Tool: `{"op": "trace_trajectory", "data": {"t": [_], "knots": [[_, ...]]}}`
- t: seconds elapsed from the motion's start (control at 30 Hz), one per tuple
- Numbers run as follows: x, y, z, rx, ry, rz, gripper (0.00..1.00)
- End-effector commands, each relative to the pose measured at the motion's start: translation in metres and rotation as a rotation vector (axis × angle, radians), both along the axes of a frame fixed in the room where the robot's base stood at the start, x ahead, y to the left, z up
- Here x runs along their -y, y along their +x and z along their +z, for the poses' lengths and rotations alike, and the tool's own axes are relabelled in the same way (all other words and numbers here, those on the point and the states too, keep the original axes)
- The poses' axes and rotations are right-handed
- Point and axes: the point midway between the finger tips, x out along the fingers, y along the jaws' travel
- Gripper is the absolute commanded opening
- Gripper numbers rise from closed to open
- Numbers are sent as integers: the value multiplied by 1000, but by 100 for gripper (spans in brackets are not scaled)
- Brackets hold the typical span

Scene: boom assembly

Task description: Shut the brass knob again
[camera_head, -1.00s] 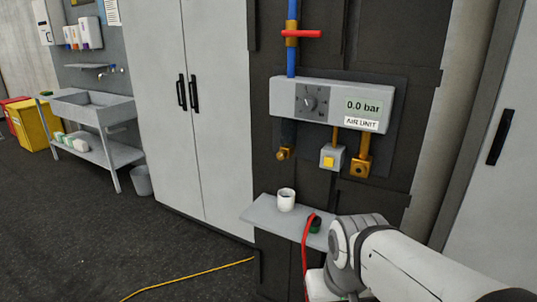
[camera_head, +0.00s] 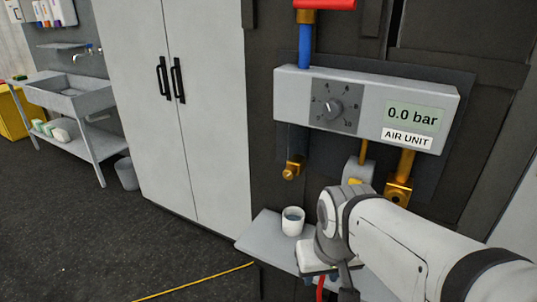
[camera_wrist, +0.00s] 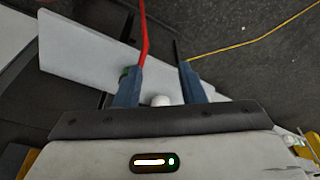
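A small brass knob (camera_head: 293,168) sits at the end of the dark pipe below the left part of the air unit (camera_head: 290,92). Whether it is open or shut is too small to tell. The display (camera_head: 412,117) reads 0.0 bar. In the wrist view my gripper (camera_wrist: 161,70) is open, its two blue-grey fingers apart. It points down over the shelf area, lower than the knob and away from it. A white rounded thing (camera_wrist: 160,100) shows between the fingers, probably the cup. In the head view my arm hides most of the gripper.
A white cup (camera_head: 292,222) stands on the grey shelf (camera_head: 258,238) below the knob. A red hose (camera_wrist: 144,30) runs close to one finger. A larger brass fitting (camera_head: 398,193) and a partly hidden box with a yellow button (camera_head: 355,181) are right of the knob.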

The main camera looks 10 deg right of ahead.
Motion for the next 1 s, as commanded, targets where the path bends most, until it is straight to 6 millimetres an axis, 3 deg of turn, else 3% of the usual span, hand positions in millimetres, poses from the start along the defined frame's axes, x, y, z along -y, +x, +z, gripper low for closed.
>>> {"op": "trace_trajectory", "data": {"t": [0.17,0.27,0.37,0.5,0.67,0.8,1.0], "knots": [[-3,3,-1,12,12,-15,45],[-21,21,-4,73,72,-88,50],[-47,55,-6,190,214,-257,50],[-86,118,4,374,547,-629,50],[-113,179,27,512,1015,-1087,50],[-110,213,41,592,1434,-1508,50],[-89,228,46,658,2071,-1957,50]]}}
